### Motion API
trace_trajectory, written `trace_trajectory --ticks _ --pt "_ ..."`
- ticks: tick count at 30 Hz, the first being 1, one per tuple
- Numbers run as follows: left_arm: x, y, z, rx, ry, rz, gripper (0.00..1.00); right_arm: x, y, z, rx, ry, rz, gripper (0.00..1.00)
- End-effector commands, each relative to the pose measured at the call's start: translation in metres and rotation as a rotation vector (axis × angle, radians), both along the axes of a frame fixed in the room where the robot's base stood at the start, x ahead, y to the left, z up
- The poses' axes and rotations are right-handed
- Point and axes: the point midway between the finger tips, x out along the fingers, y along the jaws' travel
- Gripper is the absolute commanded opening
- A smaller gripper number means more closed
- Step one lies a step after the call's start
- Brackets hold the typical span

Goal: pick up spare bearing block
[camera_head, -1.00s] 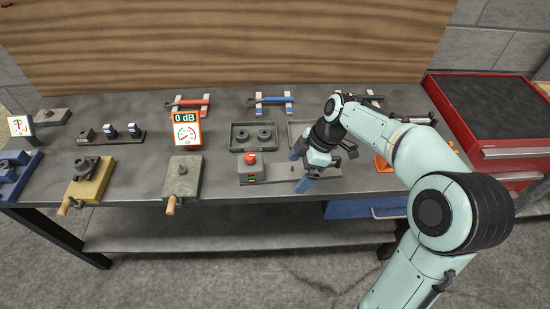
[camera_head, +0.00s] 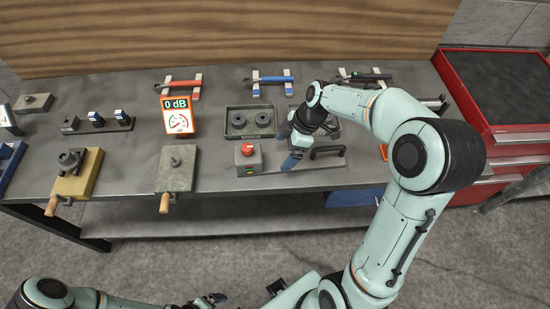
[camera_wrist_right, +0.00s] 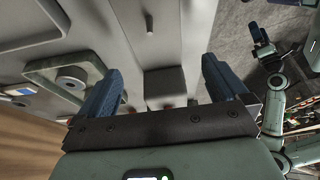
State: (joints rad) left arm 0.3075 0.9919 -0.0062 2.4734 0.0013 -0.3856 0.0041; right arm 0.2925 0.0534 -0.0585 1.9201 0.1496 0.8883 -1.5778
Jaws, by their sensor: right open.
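My right gripper (camera_head: 288,147) is open, low over the bench beside the red-button box. The right wrist view shows its two blue fingers apart (camera_wrist_right: 162,72), with a dark grey square block (camera_wrist_right: 164,85) below and between them and nothing gripped. A shallow green-grey tray (camera_head: 250,134) left of the gripper holds two round dark bearing-like parts (camera_head: 238,121). Part of this tray and one round part also show in the right wrist view (camera_wrist_right: 72,82). I cannot tell which piece is the spare bearing block. My left gripper (camera_head: 214,298) is small at the bottom edge; its jaws are unclear.
The red-button box (camera_head: 248,158) stands on the front edge, beside a flat plate with a black handle (camera_head: 327,152). A 0 dB gauge (camera_head: 178,116), a grey fixture (camera_head: 176,168) and a yellow fixture (camera_head: 78,172) stand left. A red cabinet (camera_head: 500,110) stands right.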

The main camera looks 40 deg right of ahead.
Motion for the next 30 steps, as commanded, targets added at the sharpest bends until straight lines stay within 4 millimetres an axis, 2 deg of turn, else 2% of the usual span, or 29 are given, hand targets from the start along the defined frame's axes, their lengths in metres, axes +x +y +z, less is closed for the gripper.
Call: trace_trajectory --ticks 5,14,23,30 --pt "0.002 0.000 0.002 0.000 -0.002 0.000 1.00 0.002 0.004 -0.011 0.001 0.002 0.001 1.00" --pt "0.007 0.000 0.009 -0.001 -0.008 0.000 1.00 0.012 0.016 -0.049 0.000 0.001 0.000 1.00" --pt "0.007 0.000 0.008 -0.001 -0.008 0.000 1.00 0.013 0.017 -0.054 0.000 0.000 0.000 1.00" --pt "0.007 0.000 0.009 -0.001 -0.008 0.000 1.00 0.013 0.017 -0.053 0.000 -0.001 0.000 0.22"
